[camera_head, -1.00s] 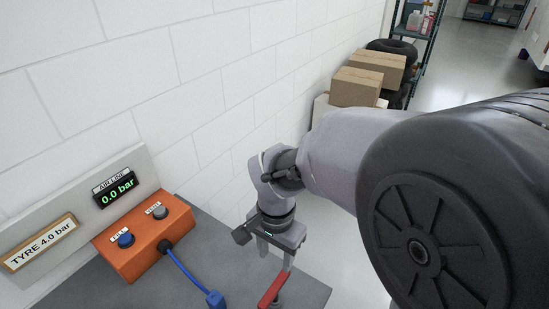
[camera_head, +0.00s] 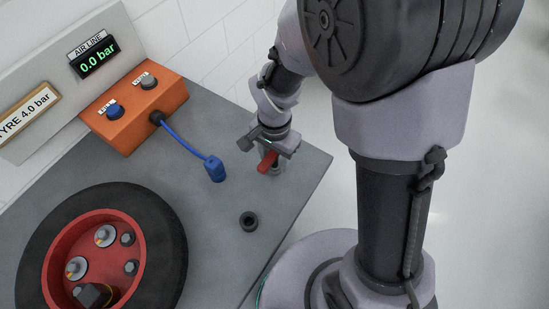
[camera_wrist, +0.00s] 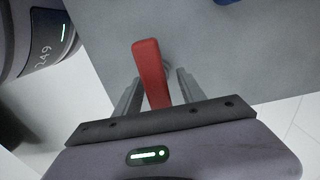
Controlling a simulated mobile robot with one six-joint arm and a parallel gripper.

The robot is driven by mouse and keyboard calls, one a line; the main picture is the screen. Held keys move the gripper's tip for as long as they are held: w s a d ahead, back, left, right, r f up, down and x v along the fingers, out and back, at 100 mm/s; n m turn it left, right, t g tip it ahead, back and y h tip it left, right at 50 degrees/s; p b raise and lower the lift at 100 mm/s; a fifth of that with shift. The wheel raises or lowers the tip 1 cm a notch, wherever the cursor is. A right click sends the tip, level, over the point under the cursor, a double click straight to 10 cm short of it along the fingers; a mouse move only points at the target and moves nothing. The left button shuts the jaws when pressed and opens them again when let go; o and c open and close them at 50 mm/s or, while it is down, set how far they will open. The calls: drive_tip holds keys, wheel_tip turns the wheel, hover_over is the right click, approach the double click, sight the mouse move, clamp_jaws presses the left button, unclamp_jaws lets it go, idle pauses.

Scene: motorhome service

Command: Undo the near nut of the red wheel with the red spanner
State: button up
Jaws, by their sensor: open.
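The red wheel (camera_head: 58,247) lies flat on the grey bench at lower left, its red rim inside a black tyre. Several nuts or studs show on its hub; a dark block with yellow (camera_head: 93,295) sits at the near side, partly cut off, and I cannot tell which nut is the near one. The red spanner (camera_head: 267,161) is at the bench's right side, under my gripper (camera_head: 269,164). In the wrist view, the spanner's red handle (camera_wrist: 149,62) runs between the two fingers of my open gripper (camera_wrist: 158,82). Its far end is hidden.
A black ring (camera_head: 249,221) lies on the grey bench (camera_head: 215,245) between wheel and spanner. A blue connector (camera_head: 215,169) on a blue hose runs from the orange control box (camera_head: 135,108). The air line display (camera_head: 98,58) reads 0.0 bar. The bench edge is close to my gripper.

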drive_tip(key=shift+r, duration=0.15)
clamp_jaws()
wheel_tip(320, 180, up, 10)
drive_tip(key=p, duration=0.5)
drive_tip(key=c, duration=0.7)
unclamp_jaws()
drive_tip(key=shift+c, duration=0.2)
clamp_jaws()
